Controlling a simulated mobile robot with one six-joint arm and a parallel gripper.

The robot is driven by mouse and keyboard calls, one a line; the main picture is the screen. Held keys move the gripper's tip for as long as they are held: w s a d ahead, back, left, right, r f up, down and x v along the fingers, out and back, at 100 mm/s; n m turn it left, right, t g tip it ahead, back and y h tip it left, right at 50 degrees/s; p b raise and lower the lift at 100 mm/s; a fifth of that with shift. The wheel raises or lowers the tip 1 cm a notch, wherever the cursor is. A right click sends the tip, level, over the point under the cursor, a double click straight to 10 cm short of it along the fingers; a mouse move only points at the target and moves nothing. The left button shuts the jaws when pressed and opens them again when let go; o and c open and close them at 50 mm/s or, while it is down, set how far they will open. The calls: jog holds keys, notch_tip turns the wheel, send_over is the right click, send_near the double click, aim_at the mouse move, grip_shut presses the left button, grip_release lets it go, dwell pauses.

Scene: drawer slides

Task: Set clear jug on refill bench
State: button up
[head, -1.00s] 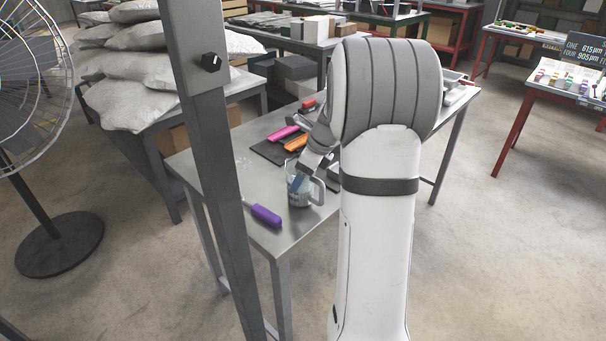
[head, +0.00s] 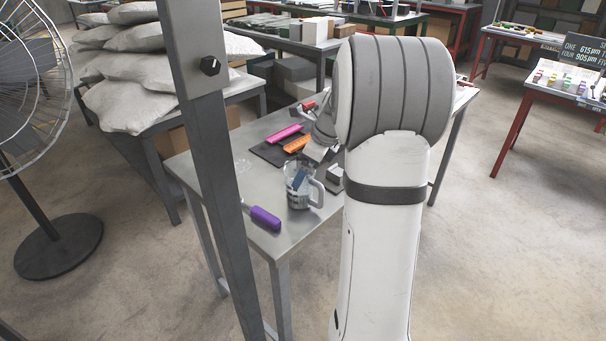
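The clear jug (head: 293,198) stands upright near the front of the grey metal table, with its handle to the right. Something blue shows in or through it. My gripper (head: 318,152) is just above and behind the jug, at the table's middle. It appears apart from the jug, but the fingertips are small and partly hidden, so I cannot tell whether they are open. My own arm covers the right part of the table (head: 222,205). No label shows which bench is the refill bench.
A purple-handled tool (head: 265,218) lies left of the jug at the front edge. Pink (head: 283,133) and orange (head: 297,144) tools lie behind it on a dark mat. A grey block (head: 335,178) is right of the jug. A dark post (head: 215,150) crosses the view.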

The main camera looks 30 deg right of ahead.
jog(key=v, duration=0.8)
jog(key=shift+s+r+p, duration=0.15)
jog(key=shift+r+p, duration=0.15)
jog(key=shift+r, duration=0.05)
jog(key=shift+d, duration=0.15)
jog(key=s+a+f+n+h+p, duration=0.2)
jog(key=s+a+f+n+h, duration=0.1)
jog(key=s+a+n, duration=1.6)
jog(key=s+n, duration=0.3)
jog(key=n, duration=0.5)
jog(key=shift+a+n+g, duration=0.3)
